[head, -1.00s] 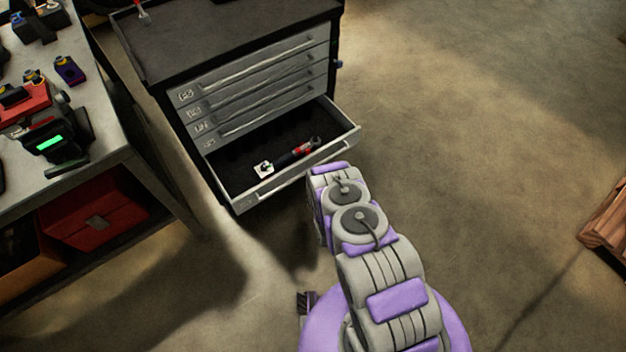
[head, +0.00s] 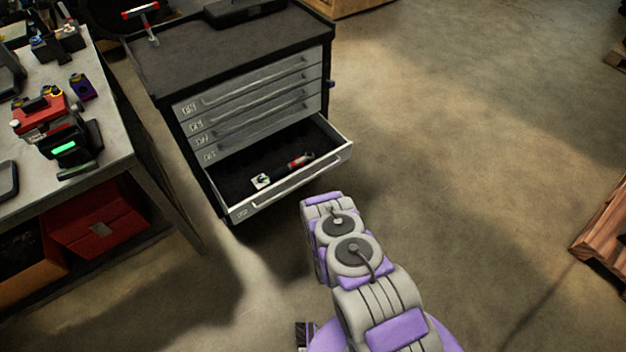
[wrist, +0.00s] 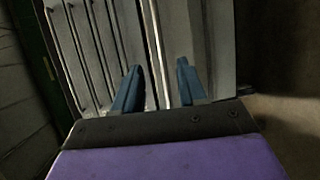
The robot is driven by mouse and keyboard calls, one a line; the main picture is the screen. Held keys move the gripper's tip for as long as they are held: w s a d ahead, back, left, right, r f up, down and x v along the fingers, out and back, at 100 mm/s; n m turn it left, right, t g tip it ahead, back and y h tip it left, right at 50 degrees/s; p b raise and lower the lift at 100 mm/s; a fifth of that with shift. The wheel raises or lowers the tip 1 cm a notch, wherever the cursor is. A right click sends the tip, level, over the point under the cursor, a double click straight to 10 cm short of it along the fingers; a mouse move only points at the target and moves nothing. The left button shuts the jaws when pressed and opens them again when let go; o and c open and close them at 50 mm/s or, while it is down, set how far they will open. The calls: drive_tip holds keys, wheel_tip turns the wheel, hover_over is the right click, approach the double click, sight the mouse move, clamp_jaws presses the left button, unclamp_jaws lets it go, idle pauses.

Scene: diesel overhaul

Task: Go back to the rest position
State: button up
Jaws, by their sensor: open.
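My gripper (wrist: 158,85) shows in the wrist view with its two blue fingers apart and nothing between them. Beyond the fingers is the grey front of the tool cabinet with its drawer handles. In the head view my arm is folded low in front of the tool cabinet (head: 190,125), and the gripper itself is hidden there. The bottom drawer (head: 290,186) is pulled out. A tool with a red and black handle (head: 300,160) and a small white item (head: 261,181) lie inside it.
A workbench (head: 110,125) stands at the left with a red device (head: 40,112) on it. A red box (head: 95,215) sits on its lower shelf. A wooden pallet (head: 605,225) is at the right edge. The floor right of the cabinet is clear.

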drive_tip(key=w+a+r+m+g+h, duration=0.1)
drive_tip(key=w+r+m+g, duration=0.45)
drive_tip(key=w+r, duration=0.6)
drive_tip(key=s+d+r+m+g, duration=0.1)
drive_tip(key=s+r+m+g, duration=0.2)
drive_tip(key=r, duration=0.7)
drive_tip(key=s+d+r+m+g, duration=0.1)
drive_tip(key=s+d+r+m, duration=0.15)
drive_tip(key=s+r, duration=0.45)
drive_tip(key=s+d+r+m+g+h, duration=0.1)
drive_tip(key=s+d+r+m+g, duration=0.1)
drive_tip(key=s+r, duration=0.55)
drive_tip(key=s+d+r+m+g, duration=0.1)
drive_tip(key=s+d+r+m, duration=0.15)
drive_tip(key=s+r, duration=0.55)
drive_tip(key=s+d+r+m+g, duration=0.1)
drive_tip(key=s+r, duration=0.2)
drive_tip(key=s, duration=0.5)
drive_tip(key=s+d+r+m+g, duration=0.1)
drive_tip(key=s+r+m+g, duration=0.1)
drive_tip(key=s, duration=0.6)
drive_tip(key=s+d+r+m+g, duration=0.1)
drive_tip(key=s+r, duration=0.3)
drive_tip(key=s, duration=0.5)
drive_tip(key=shift+d+m+g+h, duration=0.4)
drive_tip(key=shift+m+g, duration=0.05)
drive_tip(key=shift+m, duration=0.2)
drive_tip(key=shift+r, duration=0.1)
